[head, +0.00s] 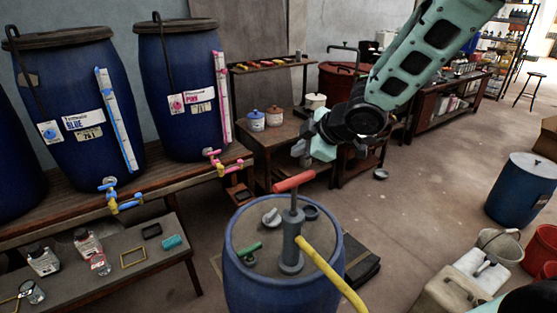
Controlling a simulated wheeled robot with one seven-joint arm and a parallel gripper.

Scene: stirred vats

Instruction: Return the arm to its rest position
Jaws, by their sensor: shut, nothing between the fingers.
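My arm (425,55) reaches in from the upper right in the head view, green with black covers. My gripper (307,148) is at its end, left of the black wrist joint. It hangs in the air above and behind the near blue drum, apart from everything I can make out. The fingers are small and partly hidden by the wrist, but they look closed with nothing held.
A blue drum (262,292) with a red-handled pump (291,240) and yellow hose (330,272) stands below. Two large blue vats (75,110) (180,85) stand on a bench at left. Buckets (500,246) and another drum (520,190) are at right. Open floor (430,195) lies between.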

